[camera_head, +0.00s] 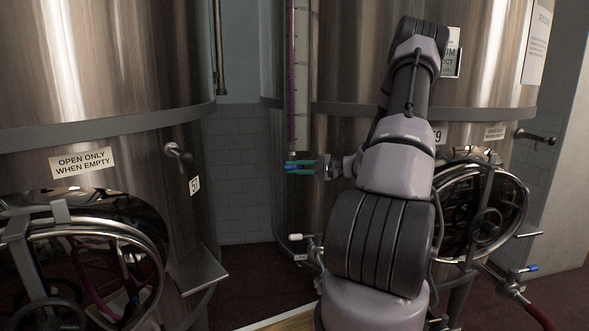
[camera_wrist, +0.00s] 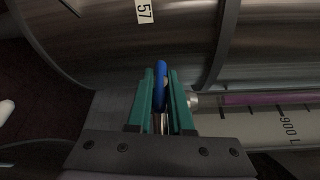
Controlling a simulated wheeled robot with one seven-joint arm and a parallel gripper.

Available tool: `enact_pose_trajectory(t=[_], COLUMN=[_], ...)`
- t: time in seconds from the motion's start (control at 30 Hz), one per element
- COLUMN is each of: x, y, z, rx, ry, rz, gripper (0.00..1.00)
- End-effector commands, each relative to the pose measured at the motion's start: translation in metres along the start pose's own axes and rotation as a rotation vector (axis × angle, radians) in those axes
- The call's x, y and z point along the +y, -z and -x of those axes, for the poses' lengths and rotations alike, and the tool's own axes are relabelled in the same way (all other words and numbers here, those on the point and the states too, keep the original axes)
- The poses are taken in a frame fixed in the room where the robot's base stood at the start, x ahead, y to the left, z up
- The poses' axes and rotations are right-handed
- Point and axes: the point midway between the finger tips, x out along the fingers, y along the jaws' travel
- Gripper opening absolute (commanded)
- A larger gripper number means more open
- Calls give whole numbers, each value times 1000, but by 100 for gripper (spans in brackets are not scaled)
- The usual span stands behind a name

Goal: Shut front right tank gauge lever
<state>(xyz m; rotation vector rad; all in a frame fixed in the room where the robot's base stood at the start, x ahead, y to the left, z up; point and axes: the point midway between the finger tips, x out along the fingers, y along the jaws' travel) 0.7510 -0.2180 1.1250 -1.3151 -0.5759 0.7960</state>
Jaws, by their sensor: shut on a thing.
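The gauge lever with a blue handle (camera_head: 291,169) is at the foot of the sight gauge (camera_head: 301,75), on the right-hand steel tank. My gripper (camera_head: 302,167) has teal fingers and reaches in from the right at this lever. In the wrist view my gripper (camera_wrist: 163,95) is shut on the blue handle (camera_wrist: 161,82), which lies between the two fingers. The gauge tube with purple liquid and its scale (camera_wrist: 265,100) runs to the right there. The lever's pivot is mostly hidden by the fingers.
A white-handled valve (camera_head: 296,237) sits below my gripper. A hatch (camera_head: 520,200) and another blue-handled valve (camera_head: 532,268) are at right.

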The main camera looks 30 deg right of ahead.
Motion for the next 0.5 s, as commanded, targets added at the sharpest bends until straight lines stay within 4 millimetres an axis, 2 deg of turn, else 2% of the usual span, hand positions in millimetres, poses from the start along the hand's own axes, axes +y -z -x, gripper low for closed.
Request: enact_pose_trajectory(t=[0.37, 0.4, 0.47, 0.5], x=[0, 0, 0, 0], y=[-1, -1, -1, -1], z=[-1, -1, -1, -1], rx=[-3, -3, -3, -3], ry=[7, 7, 7, 6], rz=[-7, -7, -7, -7], gripper=[0, 23, 46, 48])
